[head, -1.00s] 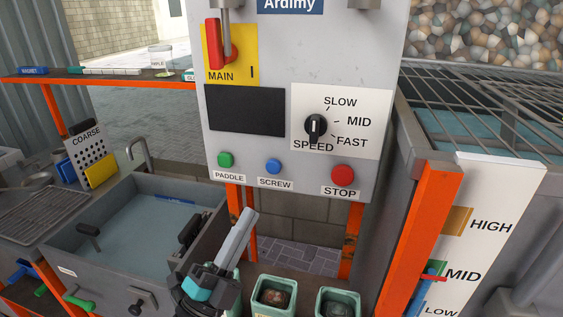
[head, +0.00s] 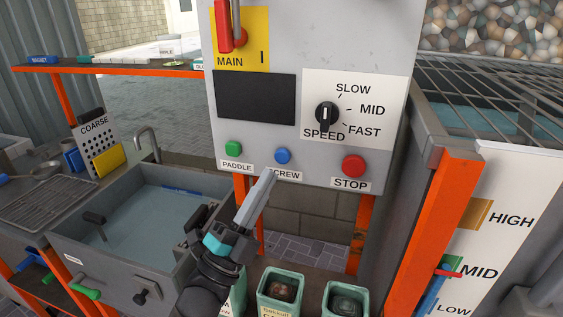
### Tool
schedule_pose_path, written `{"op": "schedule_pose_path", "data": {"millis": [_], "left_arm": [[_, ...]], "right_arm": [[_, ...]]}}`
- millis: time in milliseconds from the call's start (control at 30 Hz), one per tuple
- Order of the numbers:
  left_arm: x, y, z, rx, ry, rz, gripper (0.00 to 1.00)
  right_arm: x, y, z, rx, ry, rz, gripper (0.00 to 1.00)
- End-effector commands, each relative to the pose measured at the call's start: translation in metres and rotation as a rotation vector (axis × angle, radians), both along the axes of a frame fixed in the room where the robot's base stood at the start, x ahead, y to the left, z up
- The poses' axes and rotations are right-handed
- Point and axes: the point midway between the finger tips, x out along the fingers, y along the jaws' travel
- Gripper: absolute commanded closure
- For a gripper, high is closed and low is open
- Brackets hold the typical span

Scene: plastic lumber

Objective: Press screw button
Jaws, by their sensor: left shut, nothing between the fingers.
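The blue screw button (head: 283,156) sits on the lower part of the grey control panel (head: 315,160), between the green paddle button (head: 233,149) and the red stop button (head: 353,166). Its SCREW label (head: 288,175) is just below it, with the first letter hidden by my gripper. My left gripper (head: 267,175) is shut and empty. Its tips point up at the panel and appear just below and left of the blue button. I cannot tell whether they touch the panel. My right gripper is not in view.
The speed knob (head: 327,115), the dark screen (head: 255,98) and the red main switch (head: 231,38) are higher on the panel. A sink of water (head: 150,225) is at the left. Green containers (head: 283,292) stand below the panel. Orange posts (head: 435,235) rise at the right.

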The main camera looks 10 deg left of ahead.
Motion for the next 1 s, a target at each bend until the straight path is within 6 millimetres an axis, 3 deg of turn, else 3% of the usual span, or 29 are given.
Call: {"op": "schedule_pose_path", "data": {"millis": [333,1000], "left_arm": [[0.035,-0.001,-0.001,0.001,-0.001,0.000,1.00],[0.039,-0.001,0.000,0.001,0.001,0.000,1.00]], "right_arm": [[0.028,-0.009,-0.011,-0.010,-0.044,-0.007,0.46],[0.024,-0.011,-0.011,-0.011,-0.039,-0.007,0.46]]}}
